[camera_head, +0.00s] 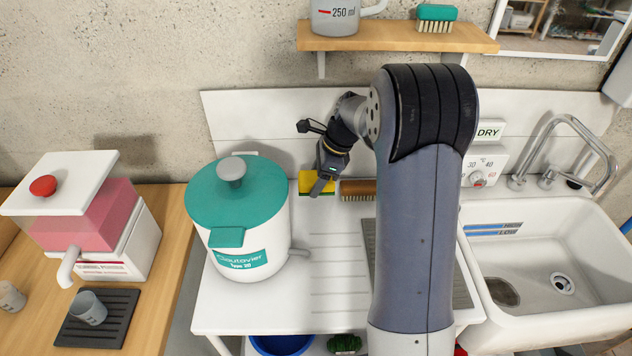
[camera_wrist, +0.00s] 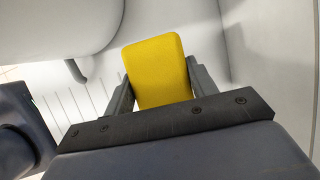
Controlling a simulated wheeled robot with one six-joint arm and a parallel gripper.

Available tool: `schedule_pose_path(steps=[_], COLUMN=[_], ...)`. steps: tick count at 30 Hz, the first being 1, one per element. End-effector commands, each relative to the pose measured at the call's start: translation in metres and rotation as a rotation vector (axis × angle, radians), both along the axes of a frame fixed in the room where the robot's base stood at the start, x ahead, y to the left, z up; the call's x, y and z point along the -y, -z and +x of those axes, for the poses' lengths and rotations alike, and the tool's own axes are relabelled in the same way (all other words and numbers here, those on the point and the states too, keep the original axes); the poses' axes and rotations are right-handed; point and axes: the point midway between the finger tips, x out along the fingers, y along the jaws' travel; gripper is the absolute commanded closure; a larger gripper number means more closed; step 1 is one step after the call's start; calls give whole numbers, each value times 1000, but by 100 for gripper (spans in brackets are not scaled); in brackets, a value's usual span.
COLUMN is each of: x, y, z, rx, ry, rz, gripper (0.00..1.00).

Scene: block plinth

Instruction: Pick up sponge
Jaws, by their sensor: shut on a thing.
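The yellow sponge (camera_head: 304,182) is at the back of the white drainboard, near the white back panel, in the head view. In the wrist view the sponge (camera_wrist: 158,70) fills the space between the two dark fingers. My gripper (camera_head: 322,186) is shut on it, with a finger on each side; it also shows in the wrist view (camera_wrist: 160,88). In the head view the gripper covers part of the sponge. I cannot tell whether the sponge touches the drainboard.
A white pot with a teal lid (camera_head: 235,198) stands close on the left. A wooden brush (camera_head: 358,188) lies just right of the sponge. A sink (camera_head: 540,310) is at the right. A shelf (camera_head: 390,40) hangs above. The ribbed drainboard (camera_head: 335,265) in front is clear.

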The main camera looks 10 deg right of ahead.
Motion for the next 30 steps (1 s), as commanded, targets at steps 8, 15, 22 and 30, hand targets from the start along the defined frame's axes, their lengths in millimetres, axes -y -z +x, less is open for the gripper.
schedule_pose_path(steps=[8, 15, 22, 30], x=[-11, -21, -28, -32], y=[1, 1, 1, 0], z=[-55, -102, -138, -160], rx=[1, 2, 3, 2], ry=[-1, 0, -1, 0], rz=[1, 1, 0, 1], gripper=[68, 68, 68, 68])
